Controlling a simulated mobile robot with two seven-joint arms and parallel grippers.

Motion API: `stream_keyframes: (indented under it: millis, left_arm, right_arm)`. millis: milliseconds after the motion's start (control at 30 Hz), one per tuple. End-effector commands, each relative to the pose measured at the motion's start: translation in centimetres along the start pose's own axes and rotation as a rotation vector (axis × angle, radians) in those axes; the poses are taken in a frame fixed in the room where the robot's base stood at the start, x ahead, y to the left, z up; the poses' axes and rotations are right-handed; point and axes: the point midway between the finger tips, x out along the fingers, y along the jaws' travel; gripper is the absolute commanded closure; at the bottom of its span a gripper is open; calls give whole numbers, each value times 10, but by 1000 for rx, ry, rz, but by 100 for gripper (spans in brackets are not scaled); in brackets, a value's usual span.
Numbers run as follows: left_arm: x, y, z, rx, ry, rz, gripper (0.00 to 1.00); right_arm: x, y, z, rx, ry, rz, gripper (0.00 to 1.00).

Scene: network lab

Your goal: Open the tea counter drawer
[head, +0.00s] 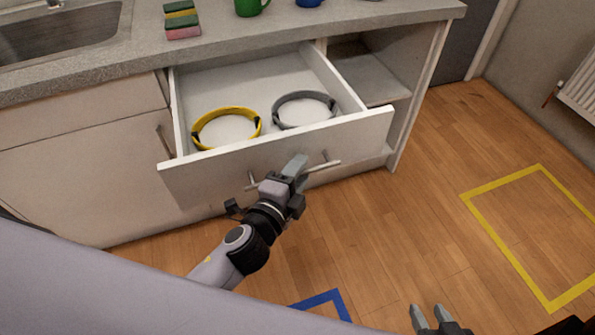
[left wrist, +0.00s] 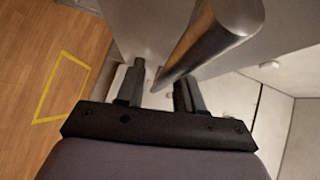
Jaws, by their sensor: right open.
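The tea counter drawer (head: 345,133) is pulled well out of the counter, and its inside shows. A bar handle (head: 326,165) is on its front. My left gripper (head: 296,165) is at this handle, with its fingers on either side of the bar, shut on it. In the left wrist view the metal bar (left wrist: 215,40) runs down between the two fingers (left wrist: 160,88), and the exact contact is partly hidden. My right gripper (head: 432,316) is at the bottom edge of the head view, open and empty, over the floor.
A yellow ring (head: 228,112) and a grey ring (head: 304,97) lie in the drawer. The worktop (head: 350,15) bears a sink, a sponge stack (head: 181,18) and a green mug (head: 250,6). An open shelf (head: 370,75) is right of the drawer. The wooden floor is clear.

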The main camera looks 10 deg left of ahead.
Motion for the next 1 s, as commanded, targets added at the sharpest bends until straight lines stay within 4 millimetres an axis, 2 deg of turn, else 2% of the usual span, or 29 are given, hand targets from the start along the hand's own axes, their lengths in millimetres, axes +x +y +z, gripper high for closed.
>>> stream_keyframes:
  millis: [333,733,1000]
  left_arm:
    - [-4,0,0,0,0,1,64]
    - [-55,1,0,-1,0,2,64]
    - [-71,0,0,0,0,0,64]
  right_arm:
    - [0,0,-1,0,2,-1,57]
    - [2,0,1,1,2,-1,57]
    - [2,-1,2,2,-1,-2,57]
